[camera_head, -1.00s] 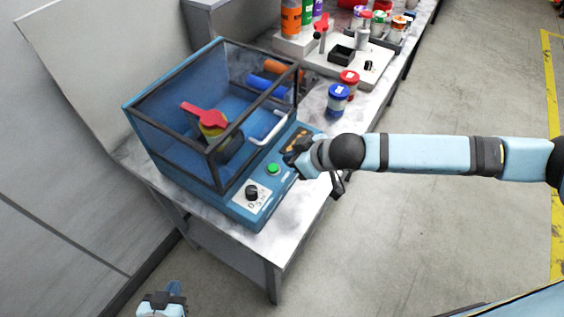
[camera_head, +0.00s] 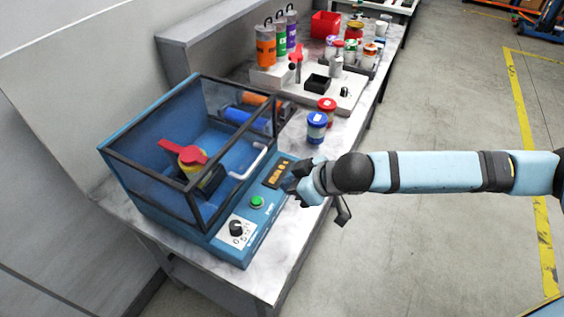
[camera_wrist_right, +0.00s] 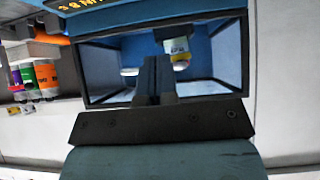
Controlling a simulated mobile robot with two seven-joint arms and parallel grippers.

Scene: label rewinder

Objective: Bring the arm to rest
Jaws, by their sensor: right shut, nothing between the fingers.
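My right arm reaches in from the right of the head view. Its gripper (camera_head: 292,184) is over the front right edge of the blue label rewinder, beside the orange display (camera_head: 276,172). Whether it touches the panel I cannot tell. In the right wrist view, the shut, empty fingers (camera_wrist_right: 153,72) stand in front of the rewinder's clear cover (camera_wrist_right: 100,72). The label rewinder (camera_head: 262,222) has a dark-framed clear cover, a white handle (camera_head: 250,162), a green button (camera_head: 257,202) and a black dial (camera_head: 236,228). My left gripper is out of view.
Farther back are several bottles, a red bin (camera_head: 325,24) and a pale fixture (camera_head: 300,88). The floor (camera_head: 430,245) right of the bench is clear.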

